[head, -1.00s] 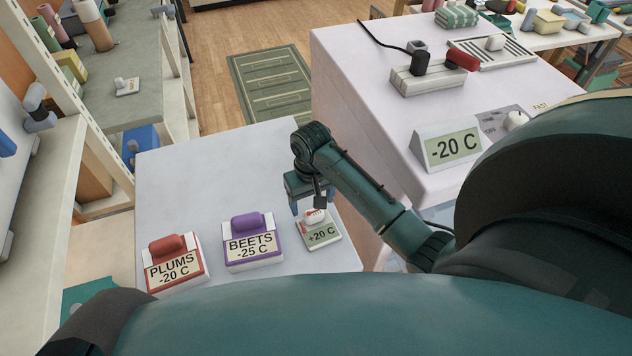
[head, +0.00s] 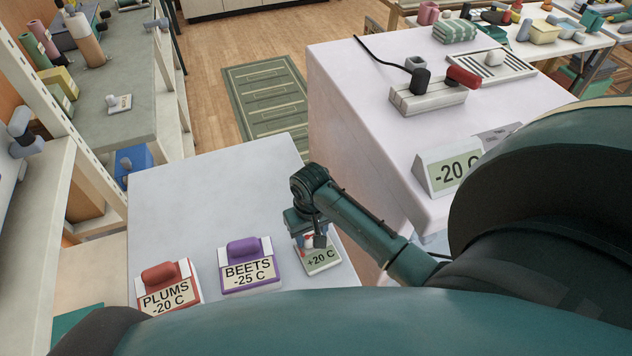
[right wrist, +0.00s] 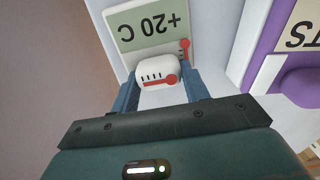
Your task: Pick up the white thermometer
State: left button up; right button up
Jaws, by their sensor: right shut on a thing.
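The white thermometer is a small white base with a +20 C label (head: 322,257) and a rounded white knob with a red thermometer mark. It lies on the right part of the pale table (head: 215,180). In the right wrist view the white knob (right wrist: 158,73) sits between the blue fingers of my right gripper (right wrist: 160,88), which is shut on it. The label (right wrist: 152,25) shows upside down beyond. In the head view my right gripper (head: 310,240) hides most of the knob. My left gripper is not in view.
The purple BEETS -25 C box (head: 250,266) stands just left of the thermometer, and the red PLUMS -20 C box (head: 167,288) is farther left. A white cabinet with a -20 C sign (head: 447,174) rises at the right. The table's back half is clear.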

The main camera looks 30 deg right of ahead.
jog(key=c, duration=0.6)
